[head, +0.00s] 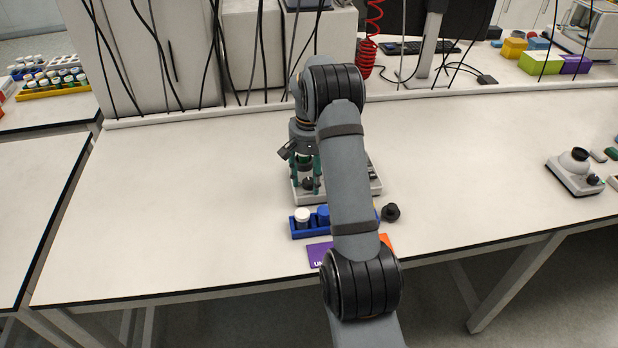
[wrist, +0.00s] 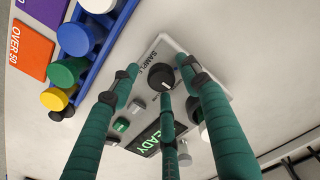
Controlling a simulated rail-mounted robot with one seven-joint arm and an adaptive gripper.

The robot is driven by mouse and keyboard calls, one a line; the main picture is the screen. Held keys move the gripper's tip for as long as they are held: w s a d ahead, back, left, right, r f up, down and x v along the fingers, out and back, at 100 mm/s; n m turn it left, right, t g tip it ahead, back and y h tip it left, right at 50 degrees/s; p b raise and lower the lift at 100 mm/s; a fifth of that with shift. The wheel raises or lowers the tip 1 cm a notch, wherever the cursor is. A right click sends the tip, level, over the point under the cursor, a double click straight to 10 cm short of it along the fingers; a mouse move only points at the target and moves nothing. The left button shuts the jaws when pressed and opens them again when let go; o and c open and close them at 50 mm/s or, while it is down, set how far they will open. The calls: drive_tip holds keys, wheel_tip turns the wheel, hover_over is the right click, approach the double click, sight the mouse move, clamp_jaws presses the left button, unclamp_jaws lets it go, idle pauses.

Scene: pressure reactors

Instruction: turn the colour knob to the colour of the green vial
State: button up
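In the wrist view, a round black knob (wrist: 160,77) with a white pointer mark sits on a pale instrument panel (wrist: 228,92), beside the word SAMPLE. My gripper (wrist: 158,82) has three teal fingers, spread with tips around the knob; I cannot tell whether they touch it. In the head view my gripper (head: 309,186) points down over the instrument (head: 366,190). The green-capped vial (wrist: 66,71) stands in a blue rack (wrist: 100,60) between blue and yellow ones. My arm hides that vial in the head view.
The panel has a dark READY screen (wrist: 153,137) and small buttons (wrist: 121,125). Purple (head: 319,255) and orange (head: 386,241) cards lie before the rack. A black round object (head: 391,212) stands right of it.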

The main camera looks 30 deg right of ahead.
sight(309, 181)
wheel_tip(309, 181, up, 12)
idle(0.7)
idle(0.4)
wheel_tip(309, 181, down, 12)
idle(0.5)
drive_tip(key=shift+r, duration=0.1)
